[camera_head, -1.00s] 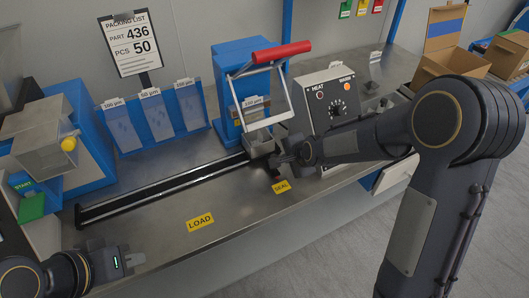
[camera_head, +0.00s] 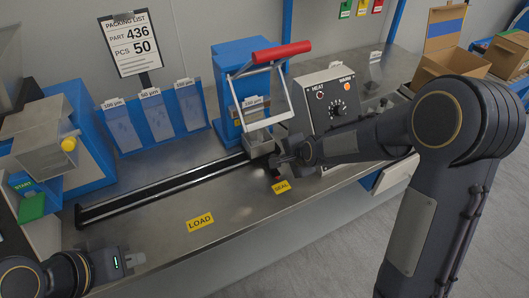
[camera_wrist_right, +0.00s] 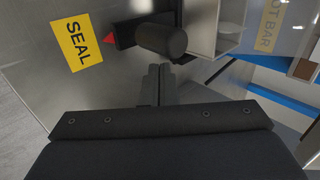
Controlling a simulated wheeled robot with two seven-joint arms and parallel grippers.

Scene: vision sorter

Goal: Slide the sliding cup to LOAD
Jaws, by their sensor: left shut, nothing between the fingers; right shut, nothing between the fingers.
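The sliding cup (camera_head: 258,143), a grey open box, stands at the SEAL end of the dark rail (camera_head: 165,190), under the blue sealing press. In the right wrist view the cup (camera_wrist_right: 214,25) has a dark round knob (camera_wrist_right: 162,42) beside it. My right gripper (camera_head: 281,160) is shut and empty, its tips right by the knob; in the right wrist view its fingers (camera_wrist_right: 154,84) point at the knob, and I cannot tell whether they touch. The yellow LOAD label (camera_head: 200,222) lies in front of the rail's middle. My left gripper (camera_head: 133,261) is shut and empty at the lower left.
The yellow SEAL label (camera_head: 282,187) is near my right gripper. The blue press (camera_head: 235,65) has a raised red handle (camera_head: 282,52). Blue pouch bins (camera_head: 155,118) stand behind the rail. The bench around LOAD is clear.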

